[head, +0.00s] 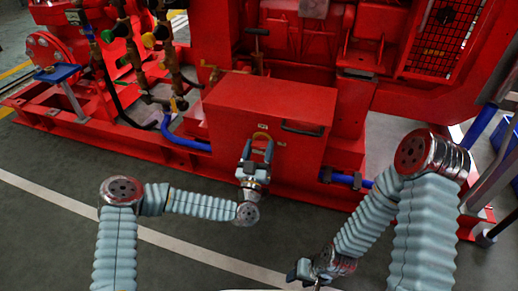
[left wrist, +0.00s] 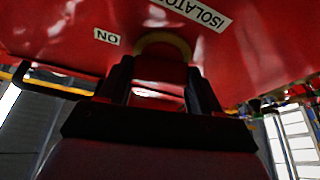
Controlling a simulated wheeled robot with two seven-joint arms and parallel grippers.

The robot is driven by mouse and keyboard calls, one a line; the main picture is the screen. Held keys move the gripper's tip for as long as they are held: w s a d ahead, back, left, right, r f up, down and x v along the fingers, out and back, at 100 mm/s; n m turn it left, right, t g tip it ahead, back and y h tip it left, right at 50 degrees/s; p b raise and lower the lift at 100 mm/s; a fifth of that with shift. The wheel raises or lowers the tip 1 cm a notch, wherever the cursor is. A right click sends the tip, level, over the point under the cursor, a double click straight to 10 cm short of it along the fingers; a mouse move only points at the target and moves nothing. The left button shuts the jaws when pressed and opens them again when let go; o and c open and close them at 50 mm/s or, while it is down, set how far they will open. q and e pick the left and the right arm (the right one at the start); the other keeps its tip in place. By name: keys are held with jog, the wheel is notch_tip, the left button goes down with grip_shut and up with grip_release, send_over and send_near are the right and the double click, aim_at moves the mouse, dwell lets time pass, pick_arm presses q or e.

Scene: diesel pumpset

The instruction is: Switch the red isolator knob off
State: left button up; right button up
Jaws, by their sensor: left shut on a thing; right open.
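The red isolator knob (left wrist: 160,72) sits on the red box (head: 270,100), with a yellow ring (left wrist: 165,42) behind it. In the left wrist view my left gripper (left wrist: 161,88) has one dark finger on each side of the knob and is shut on it. In the head view the left gripper (head: 257,152) is at the box's front face, and its fingers largely hide the knob. An upside-down "ON" label (left wrist: 107,37) and an "ISOLATOR" label (left wrist: 192,12), partly cut off, are beside the ring. My right gripper (head: 300,272) is open and empty, low over the floor.
A dark handle (head: 302,129) is on the box's front, right of the knob. Blue pipes (head: 180,138) and valves (head: 122,30) stand to the left. A red base rail (head: 100,140) runs along the floor. The floor in front is clear.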

pick_arm(q)
jog(key=n+y, duration=0.1)
jog(key=n, duration=0.2)
jog(key=n+y, duration=0.2)
jog(key=n, duration=0.1)
jog(key=n+g+y, duration=0.1)
jog(key=n, duration=0.3)
jog(key=shift+d+y+p, duration=0.1)
jog(key=shift+y+p, duration=0.2)
jog(key=shift+p, duration=0.05)
jog(key=n+g+y+p, duration=0.1)
jog(key=n, duration=0.3)
jog(key=shift+r, duration=0.15)
jog(key=shift+n+g+y+p, duration=0.5)
jog(key=shift+n+g+p, duration=0.35)
jog(key=shift+n, duration=1.15)
jog(key=o, duration=1.1)
jog(key=shift+c, duration=0.2)
